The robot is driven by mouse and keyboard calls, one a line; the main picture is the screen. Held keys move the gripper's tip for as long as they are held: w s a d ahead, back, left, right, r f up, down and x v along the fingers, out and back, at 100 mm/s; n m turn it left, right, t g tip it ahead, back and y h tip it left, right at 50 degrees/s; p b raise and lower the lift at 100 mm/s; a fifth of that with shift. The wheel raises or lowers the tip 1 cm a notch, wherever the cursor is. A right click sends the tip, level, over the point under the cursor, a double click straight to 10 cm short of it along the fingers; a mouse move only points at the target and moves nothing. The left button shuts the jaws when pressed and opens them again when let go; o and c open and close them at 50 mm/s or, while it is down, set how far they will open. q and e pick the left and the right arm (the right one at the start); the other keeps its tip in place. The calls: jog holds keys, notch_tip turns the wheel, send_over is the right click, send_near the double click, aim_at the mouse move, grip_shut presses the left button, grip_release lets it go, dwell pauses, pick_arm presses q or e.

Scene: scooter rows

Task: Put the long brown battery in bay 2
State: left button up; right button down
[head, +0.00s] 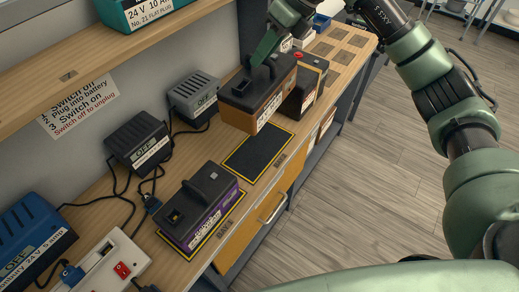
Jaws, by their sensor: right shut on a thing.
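The long brown battery (261,88), with a black top and a raised handle, is at the upper middle of the head view. My right gripper (266,52) is shut on its handle from above. The battery is over or just beyond the far end of an empty black bay mat (258,153) with a yellow outline; whether its base touches the bench I cannot tell. A purple battery (205,207) stands on the nearer yellow-outlined bay. I cannot read which bay is number 2. My left gripper is out of view.
Chargers, grey (194,98), black (138,140) and blue (30,235), line the wall with loose cables. A shelf (120,60) overhangs the left. A power strip (108,258) lies in front.

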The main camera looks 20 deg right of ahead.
aim_at(283, 93)
jog(key=shift+w+d+r+m, duration=0.1)
jog(key=shift+w+r+m, duration=0.2)
jog(key=shift+r, duration=0.1)
notch_tip(283, 93, down, 20)
jog(key=p, duration=0.4)
jog(key=c, duration=1.6)
grip_release()
jog(key=shift+s+f, duration=0.2)
jog(key=shift+f, duration=0.05)
jog(key=shift+o, duration=0.8)
jog(key=b+v, duration=0.3)
jog(key=v, duration=0.9)
jog(key=shift+s+r, duration=0.1)
jog(key=shift+s, duration=0.05)
